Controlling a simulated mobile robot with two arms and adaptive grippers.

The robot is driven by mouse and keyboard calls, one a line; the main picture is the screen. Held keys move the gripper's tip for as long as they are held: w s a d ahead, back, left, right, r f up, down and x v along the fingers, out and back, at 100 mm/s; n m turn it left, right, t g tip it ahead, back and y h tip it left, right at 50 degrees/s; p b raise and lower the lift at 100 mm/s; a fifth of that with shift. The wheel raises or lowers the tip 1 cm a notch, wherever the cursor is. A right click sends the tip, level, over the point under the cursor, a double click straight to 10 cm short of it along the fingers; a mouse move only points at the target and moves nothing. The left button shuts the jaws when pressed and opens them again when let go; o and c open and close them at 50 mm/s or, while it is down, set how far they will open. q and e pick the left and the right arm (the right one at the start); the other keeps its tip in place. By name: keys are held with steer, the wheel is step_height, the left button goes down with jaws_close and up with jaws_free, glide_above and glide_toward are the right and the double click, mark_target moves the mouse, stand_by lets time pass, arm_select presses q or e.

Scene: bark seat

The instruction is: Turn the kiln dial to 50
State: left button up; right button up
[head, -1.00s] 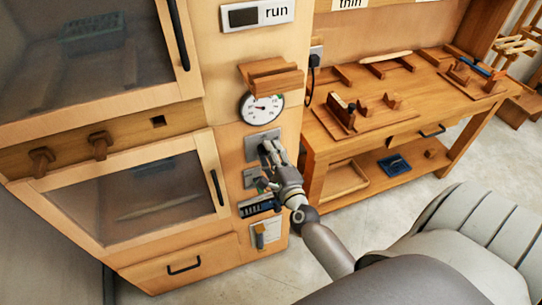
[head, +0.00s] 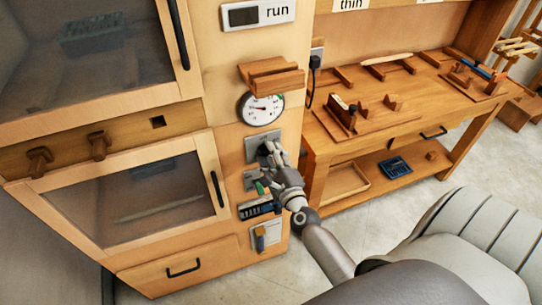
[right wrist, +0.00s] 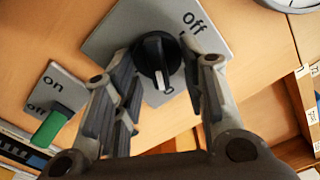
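The dial is a round black knob (right wrist: 152,62) with a white line on a grey plate (right wrist: 112,38) marked "off". Another mark below the knob is mostly hidden. In the right wrist view the white line points down, away from "off". My right gripper (right wrist: 160,58) is open, with one finger on each side of the knob; I cannot tell whether they touch it. In the head view my right gripper (head: 272,160) covers much of the plate (head: 258,138) on the kiln front. My left gripper is not in view.
A round gauge (head: 261,108) sits above the plate, under a wooden block (head: 272,76). Below is a green switch (right wrist: 48,130) marked "on" and "off". A "run" display (head: 257,14) is higher up. A workbench (head: 360,140) stands to the right.

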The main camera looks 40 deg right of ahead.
steer(key=shift+o, duration=1.1)
steer(key=v, duration=1.2)
